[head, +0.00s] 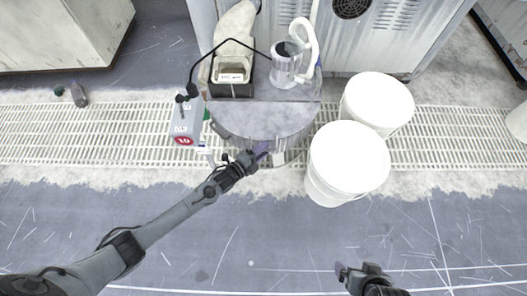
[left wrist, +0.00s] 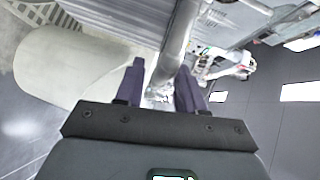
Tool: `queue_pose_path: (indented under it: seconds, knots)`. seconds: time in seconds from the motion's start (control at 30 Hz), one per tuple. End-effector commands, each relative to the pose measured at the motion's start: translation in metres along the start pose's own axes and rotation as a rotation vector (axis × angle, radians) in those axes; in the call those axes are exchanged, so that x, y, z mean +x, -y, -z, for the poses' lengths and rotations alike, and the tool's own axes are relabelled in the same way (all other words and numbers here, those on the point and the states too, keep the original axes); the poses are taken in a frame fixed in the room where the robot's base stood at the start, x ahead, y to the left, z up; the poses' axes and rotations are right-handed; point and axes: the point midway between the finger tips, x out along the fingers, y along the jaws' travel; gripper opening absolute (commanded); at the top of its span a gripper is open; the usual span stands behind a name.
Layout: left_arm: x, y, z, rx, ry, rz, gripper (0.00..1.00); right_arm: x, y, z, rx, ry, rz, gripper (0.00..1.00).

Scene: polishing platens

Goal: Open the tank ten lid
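The tank (head: 279,157) stands at the centre of the head view, beside a grey box with a red "10" label (head: 184,141). Its grey, rounded lid (head: 262,119) lies flat on top and looks shut. My left gripper (head: 262,149) is at the front edge of the lid; contact cannot be told. In the left wrist view its two purple fingers (left wrist: 160,80) are spread apart, with a grey bar (left wrist: 178,40) passing between or behind them. My right gripper (head: 341,271) is low in the head view, away from the tank; its finger gap is unclear.
A black-rimmed bin (head: 232,88) and a clear pitcher (head: 286,65) stand behind the lid. Two white buckets (head: 347,160) (head: 377,102) stand close on the right. A bottle (head: 79,95) is on the floor at left. The floor in front is clear.

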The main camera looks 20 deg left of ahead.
Motion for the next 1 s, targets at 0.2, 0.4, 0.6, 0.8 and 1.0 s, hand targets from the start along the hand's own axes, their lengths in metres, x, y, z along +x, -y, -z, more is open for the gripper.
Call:
queue_pose_path:
  seconds: [0.2,0.4,0.6,0.8,1.0]
  knots:
    - [0.0074,-0.0003,0.0002,0.000,-0.001,-0.001,0.38,0.0042,0.0013,-0.0010,0.004,-0.001,0.004,1.00]
    - [0.0073,0.0001,0.0002,0.000,-0.001,-0.001,0.38,0.0038,0.0018,-0.0007,0.006,-0.001,0.005,1.00]
    - [0.0071,0.0000,0.0002,0.000,0.000,-0.001,0.11,0.0038,0.0018,-0.0007,0.006,-0.001,0.005,1.00]
    - [0.0071,0.0000,0.0002,0.000,0.000,-0.001,0.00,0.0039,0.0016,-0.0007,0.005,-0.001,0.004,1.00]
    - [0.0068,0.0008,0.0001,-0.001,0.000,-0.001,0.00,0.0031,0.0006,-0.0007,0.001,0.000,0.001,1.00]
